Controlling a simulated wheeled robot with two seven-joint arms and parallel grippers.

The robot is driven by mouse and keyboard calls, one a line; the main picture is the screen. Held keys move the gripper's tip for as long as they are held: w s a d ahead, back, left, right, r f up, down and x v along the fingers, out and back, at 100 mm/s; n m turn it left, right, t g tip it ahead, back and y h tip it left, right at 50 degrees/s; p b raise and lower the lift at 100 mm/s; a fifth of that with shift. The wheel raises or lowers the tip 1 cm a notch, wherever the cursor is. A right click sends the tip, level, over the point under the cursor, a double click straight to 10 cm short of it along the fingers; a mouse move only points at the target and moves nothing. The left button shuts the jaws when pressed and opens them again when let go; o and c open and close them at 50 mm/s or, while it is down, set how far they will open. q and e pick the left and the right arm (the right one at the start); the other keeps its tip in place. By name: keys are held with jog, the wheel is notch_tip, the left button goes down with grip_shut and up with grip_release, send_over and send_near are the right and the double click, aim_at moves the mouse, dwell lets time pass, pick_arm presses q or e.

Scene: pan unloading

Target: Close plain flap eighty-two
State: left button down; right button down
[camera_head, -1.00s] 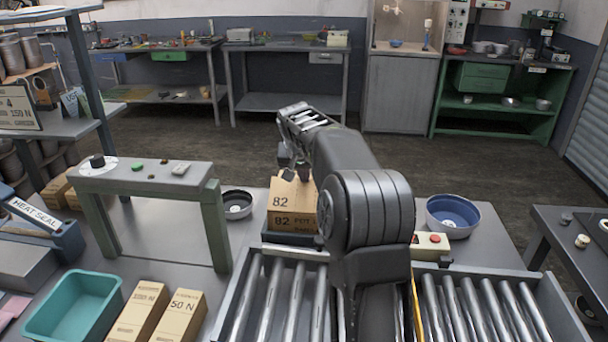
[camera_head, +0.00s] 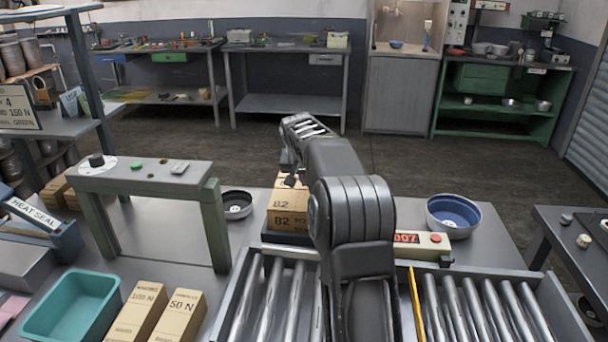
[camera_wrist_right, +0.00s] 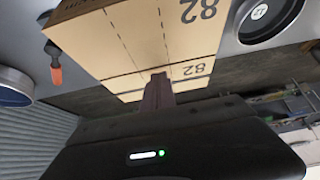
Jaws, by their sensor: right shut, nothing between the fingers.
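The cardboard box marked 82 (camera_head: 287,223) stands behind the left rollers, partly hidden by my right arm. A plain panel also marked 82 (camera_head: 282,201) shows above its front face; I cannot tell how far this flap is folded. The box also shows in the right wrist view (camera_wrist_right: 130,45), with two panels marked 82 and dashed lines. My right gripper (camera_head: 290,181) is shut and empty at the upper part of the box. In the right wrist view its fingertips (camera_wrist_right: 158,92) overlap the panel's edge; contact is unclear. My left gripper is not in view.
A grey-green stand (camera_head: 145,177) and a dark round dish (camera_head: 237,205) are left of the box. A device with a red display (camera_head: 418,243) and a blue bowl (camera_head: 453,214) are to its right. Metal rollers (camera_head: 285,300) lie in front.

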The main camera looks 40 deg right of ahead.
aim_at(303, 204)
dwell(0.3)
jog(key=shift+s+a+r+b, duration=0.35)
jog(key=shift+s+a+b, duration=0.1)
jog(key=shift+a, duration=0.1)
jog(key=b+v, duration=0.1)
jog(key=v, duration=0.7)
dwell(0.4)
jog(key=shift+f, duration=0.1)
